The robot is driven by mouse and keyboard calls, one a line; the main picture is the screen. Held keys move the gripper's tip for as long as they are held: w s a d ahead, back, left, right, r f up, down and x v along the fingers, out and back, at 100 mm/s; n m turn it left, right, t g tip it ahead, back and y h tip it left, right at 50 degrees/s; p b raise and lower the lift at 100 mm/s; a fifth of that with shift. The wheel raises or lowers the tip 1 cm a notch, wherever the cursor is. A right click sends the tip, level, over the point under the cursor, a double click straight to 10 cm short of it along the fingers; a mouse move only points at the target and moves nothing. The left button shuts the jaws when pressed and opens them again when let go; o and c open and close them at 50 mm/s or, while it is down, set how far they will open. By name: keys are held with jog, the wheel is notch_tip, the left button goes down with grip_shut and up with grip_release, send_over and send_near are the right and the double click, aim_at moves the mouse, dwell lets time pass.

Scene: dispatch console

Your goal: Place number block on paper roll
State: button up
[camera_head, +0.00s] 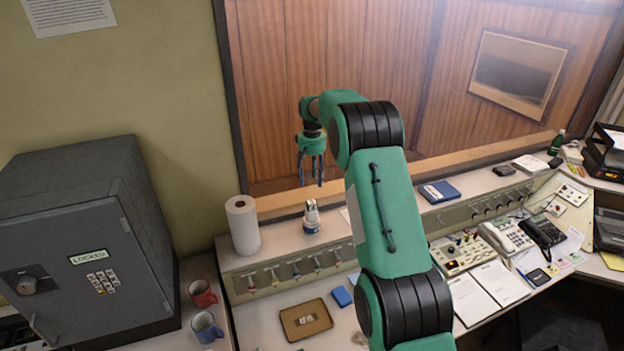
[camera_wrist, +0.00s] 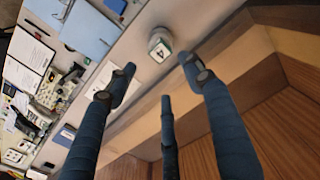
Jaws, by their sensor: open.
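The paper roll (camera_head: 242,226), a white upright cylinder, stands on the raised ledge left of centre in the head view. A small pale item with a blue lower part (camera_head: 311,217) stands on the ledge to its right. In the wrist view, a number block (camera_wrist: 161,50) with a dark 4 on a white face and a green edge shows beyond the fingertips, at a round pale thing; I cannot tell how they join. My gripper (camera_head: 311,184) points down above the ledge, over the pale item. Its dark blue fingers (camera_wrist: 160,72) are spread, open and empty, apart from the block.
A grey safe (camera_head: 85,235) stands at the left, with a red mug (camera_head: 203,294) and a blue mug (camera_head: 207,328) beside it. A wood-framed window is behind the ledge. A brown tray (camera_head: 306,319) lies on the desk below. Phones (camera_head: 505,238) and papers fill the right.

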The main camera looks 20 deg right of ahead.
dwell(0.3)
jog(key=s+a+r+t, duration=0.1)
jog(key=s+a+r, duration=0.4)
jog(key=s+r, duration=0.8)
jog(key=s+a+r+t, duration=0.2)
jog(key=s+a+r, duration=0.3)
jog(key=s+r, duration=0.7)
jog(key=s+a+r+t, duration=0.1)
jog(key=s+a, duration=0.1)
jog(key=s, duration=0.8)
jog(key=s+a+r, duration=0.2)
jog(key=s+a, duration=0.1)
jog(key=s, duration=0.7)
jog(key=s+a+f, duration=0.1)
jog(key=s+f, duration=0.2)
jog(key=s, duration=0.5)
jog(key=s+f+t, duration=0.1)
jog(key=s+f, duration=0.2)
jog(key=s, duration=0.5)
jog(key=shift+s+a+f+n+t, duration=0.15)
jog(key=shift+a+f+n+t, duration=0.15)
jog(key=shift+a+f, duration=0.05)
notch_tip(320, 180, down, 19)
jog(key=b, duration=1.9)
